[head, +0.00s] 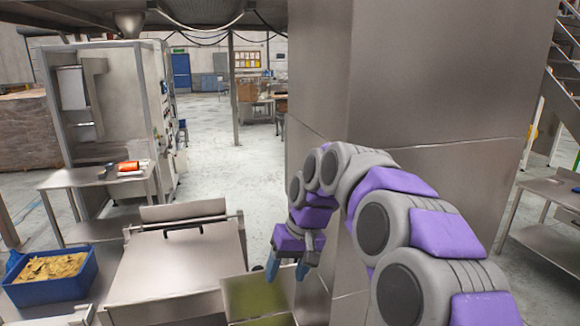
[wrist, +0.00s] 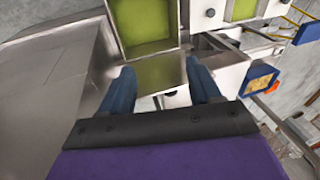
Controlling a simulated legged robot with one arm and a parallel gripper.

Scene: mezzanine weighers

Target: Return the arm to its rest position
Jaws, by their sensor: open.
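My purple and grey arm reaches up from the lower right in the head view and bends over. My gripper (head: 287,270) points down in front of the large steel column (head: 345,130). In the wrist view my gripper (wrist: 158,88) has its two blue fingers well apart, with nothing between them. Beyond the fingertips is a steel chute or tray with a green-lit inner surface (wrist: 146,27). Its greenish plate also shows in the head view (head: 255,297), just below and left of the fingers. I cannot tell the exact gap to it.
A steel machine with a sloped lid (head: 175,265) stands left of my gripper. A blue crate of yellowish pieces (head: 30,293) is at the far left. A steel table (head: 95,180) carries a red-orange item (head: 129,167). Open floor (head: 215,140) lies beyond; stairs rise at right.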

